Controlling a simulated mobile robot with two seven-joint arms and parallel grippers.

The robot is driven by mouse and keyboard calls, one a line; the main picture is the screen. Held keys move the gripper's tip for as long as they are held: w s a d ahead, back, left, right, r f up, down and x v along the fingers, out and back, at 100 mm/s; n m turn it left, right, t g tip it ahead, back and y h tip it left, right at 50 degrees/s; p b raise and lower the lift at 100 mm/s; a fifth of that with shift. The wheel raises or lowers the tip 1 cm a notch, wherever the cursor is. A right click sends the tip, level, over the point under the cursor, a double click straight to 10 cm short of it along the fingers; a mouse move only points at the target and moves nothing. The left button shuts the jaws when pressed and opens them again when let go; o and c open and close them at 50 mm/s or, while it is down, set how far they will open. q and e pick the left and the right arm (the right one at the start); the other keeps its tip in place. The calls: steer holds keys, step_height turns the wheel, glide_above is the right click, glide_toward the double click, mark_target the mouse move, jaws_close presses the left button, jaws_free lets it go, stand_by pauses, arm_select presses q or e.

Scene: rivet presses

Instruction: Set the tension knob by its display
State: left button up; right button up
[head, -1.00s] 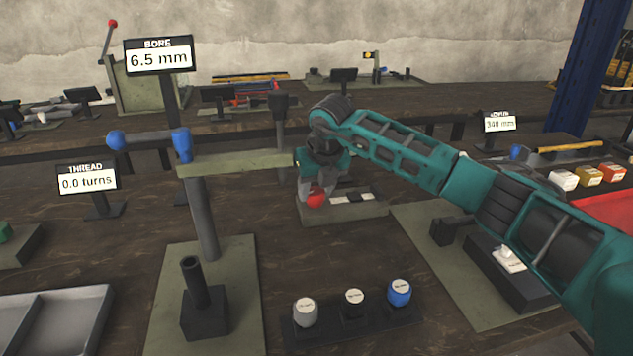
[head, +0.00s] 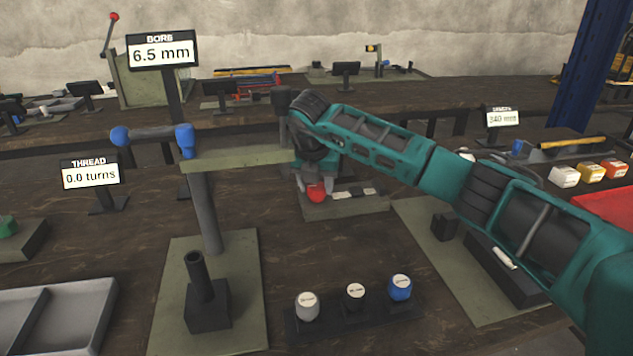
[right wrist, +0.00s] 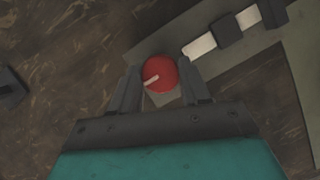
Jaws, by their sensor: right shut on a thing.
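The tension knob is a red round knob (head: 317,193) at the left end of a grey-green base plate (head: 345,207) in the middle of the table. It also shows in the right wrist view (right wrist: 160,74), with a pale pointer mark toward its lower left. My right gripper (head: 316,184) reaches down over the knob. In the right wrist view its two fingers (right wrist: 162,86) stand on either side of the knob and are shut on it. No display reading for tension can be made out. My left gripper is not in view.
A press with a blue-ended lever (head: 150,134) stands left of the knob, its arm close to my gripper. Bore (head: 160,52) and thread (head: 91,175) displays read 6.5 mm and 0.0 turns. Bare table lies between.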

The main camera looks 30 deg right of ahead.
mark_target(316, 187)
stand_by(0.3)
steer(key=o, duration=1)
step_height(316, 187, up, 20)
steer(key=shift+r+p, duration=0.1)
steer(key=shift+p, duration=0.75)
